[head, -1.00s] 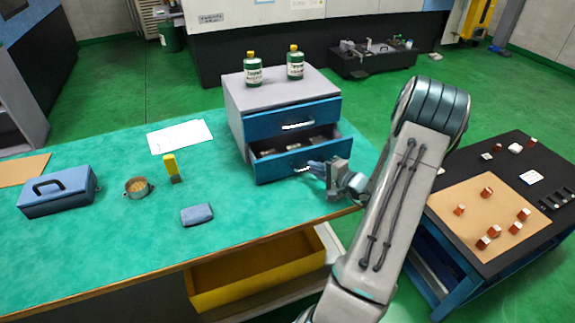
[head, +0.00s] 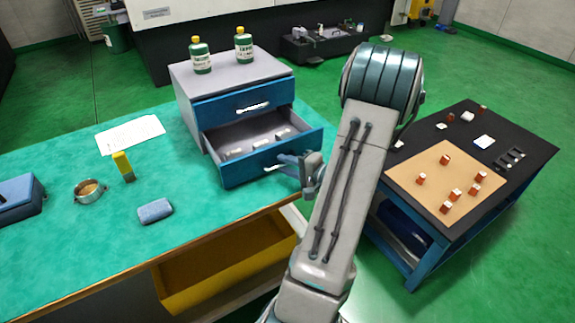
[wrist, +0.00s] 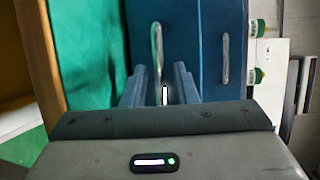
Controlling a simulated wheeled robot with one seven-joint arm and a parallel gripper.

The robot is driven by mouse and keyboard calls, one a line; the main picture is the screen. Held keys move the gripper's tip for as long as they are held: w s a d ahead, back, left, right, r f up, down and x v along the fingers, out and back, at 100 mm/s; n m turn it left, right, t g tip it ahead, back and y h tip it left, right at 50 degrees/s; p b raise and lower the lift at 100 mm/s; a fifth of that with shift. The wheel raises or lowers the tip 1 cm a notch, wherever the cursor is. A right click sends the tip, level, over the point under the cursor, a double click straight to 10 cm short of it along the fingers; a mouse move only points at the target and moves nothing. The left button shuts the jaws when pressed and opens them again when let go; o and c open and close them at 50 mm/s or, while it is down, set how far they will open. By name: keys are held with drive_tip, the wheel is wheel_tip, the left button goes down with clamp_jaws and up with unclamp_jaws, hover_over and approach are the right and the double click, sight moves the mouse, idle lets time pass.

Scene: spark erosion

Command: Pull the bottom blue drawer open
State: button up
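The bottom blue drawer (head: 268,163) of the grey cabinet (head: 232,72) is pulled well out, with several small pale pieces inside. Its bar handle (wrist: 157,48) runs between the two fingers of my gripper (wrist: 160,80) in the wrist view. The fingers stand apart, with a visible gap on each side of the bar. In the head view my gripper (head: 300,168) is at the drawer's front, at the handle. My forearm hides part of the gripper there.
The upper blue drawer (head: 240,102) is shut. Two green bottles (head: 201,56) stand on the cabinet. A sponge-like blue block (head: 155,211), tin (head: 89,191) and yellow-topped item (head: 123,166) are on the green bench. A dark side table (head: 500,145) stands right of my arm.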

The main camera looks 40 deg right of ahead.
drive_tip(key=shift+s, duration=0.1)
drive_tip(key=b+v, duration=0.1)
drive_tip(key=v, duration=1.2)
drive_tip(key=shift+s+r, duration=0.15)
drive_tip(key=shift+s, duration=0.2)
drive_tip(key=shift+w, duration=0.1)
drive_tip(key=w+a+r+n+g+y+p, duration=0.1)
drive_tip(key=w+a+r+n+g+y, duration=0.15)
drive_tip(key=a, duration=0.45)
drive_tip(key=w+a+r+n+g+y+p, duration=0.1)
drive_tip(key=a+r+n+g+y, duration=0.2)
drive_tip(key=a, duration=0.4)
drive_tip(key=w+a+r+n+g+y+p, duration=0.1)
drive_tip(key=w+a+n+g, duration=0.1)
drive_tip(key=a+g, duration=0.35)
drive_tip(key=s+a+r+n+g+h+p, duration=0.1)
drive_tip(key=s+a+r+n+h+p, duration=0.2)
drive_tip(key=a+r+n+h, duration=0.6)
drive_tip(key=a+p, duration=0.1)
drive_tip(key=a, duration=0.2)
drive_tip(key=shift+a+g, duration=0.4)
